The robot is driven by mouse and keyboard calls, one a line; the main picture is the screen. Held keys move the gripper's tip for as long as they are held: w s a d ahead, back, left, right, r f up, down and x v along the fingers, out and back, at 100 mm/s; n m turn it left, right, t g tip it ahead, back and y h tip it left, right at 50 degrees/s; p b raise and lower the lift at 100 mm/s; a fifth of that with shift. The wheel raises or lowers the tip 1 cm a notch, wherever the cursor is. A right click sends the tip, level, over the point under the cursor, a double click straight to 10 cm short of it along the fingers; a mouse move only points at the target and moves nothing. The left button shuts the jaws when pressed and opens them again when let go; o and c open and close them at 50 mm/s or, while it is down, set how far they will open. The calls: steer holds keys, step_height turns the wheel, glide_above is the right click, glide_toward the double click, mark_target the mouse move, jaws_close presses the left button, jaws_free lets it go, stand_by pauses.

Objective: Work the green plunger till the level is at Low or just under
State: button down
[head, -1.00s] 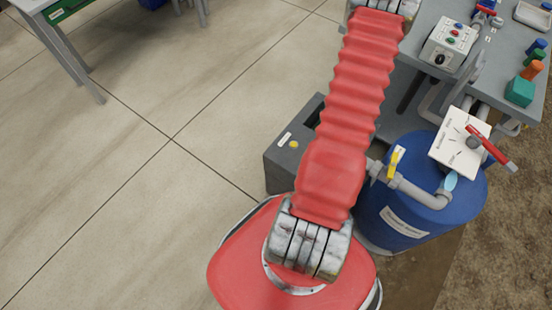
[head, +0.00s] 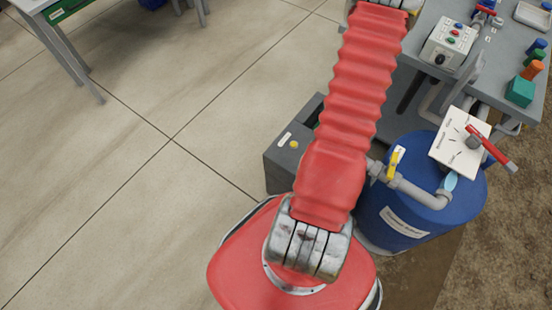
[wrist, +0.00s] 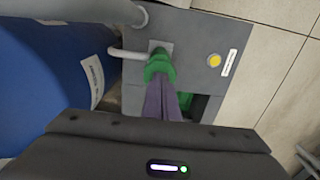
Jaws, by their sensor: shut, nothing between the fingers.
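In the wrist view the green plunger (wrist: 158,66) stands on the top of the grey box (wrist: 188,35), by a thin pipe. My gripper (wrist: 162,102) has its purple fingers together, with their tips at the near side of the plunger's green part. I cannot tell whether they touch it or press on it. Nothing shows between the fingers. A dark opening with green inside (wrist: 207,104) lies right of the fingers, partly hidden by my gripper. In the head view my gripper and the plunger are out of sight.
A blue tank (head: 415,222) with grey pipes and a yellow-handled valve (head: 395,163) stands beside the grey box. A dial plate (head: 462,142) with a red lever is above it. A grey bench (head: 425,90) holds a control box (head: 449,46).

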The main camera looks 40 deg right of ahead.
steer(key=shift+r, duration=1.7)
steer(key=shift+a, duration=0.1)
steer(key=shift+s+a, duration=0.2)
steer(key=shift+a, duration=0.15)
steer(key=w+a+r+n, duration=0.4)
steer(key=a+r, duration=0.7)
steer(key=r, duration=0.1)
steer(key=w+a+r+n, duration=0.4)
steer(key=a+r, duration=0.6)
steer(key=r, duration=0.1)
steer(key=a+r+n+t, duration=0.2)
steer(key=a+r+n, duration=0.2)
steer(key=a+r, duration=0.3)
steer(key=a+r+n+t, duration=0.3)
steer(key=a+r, duration=0.5)
steer(key=a, duration=0.6)
steer(key=shift+r+n+t, duration=0.3)
steer(key=shift+n, duration=0.3)
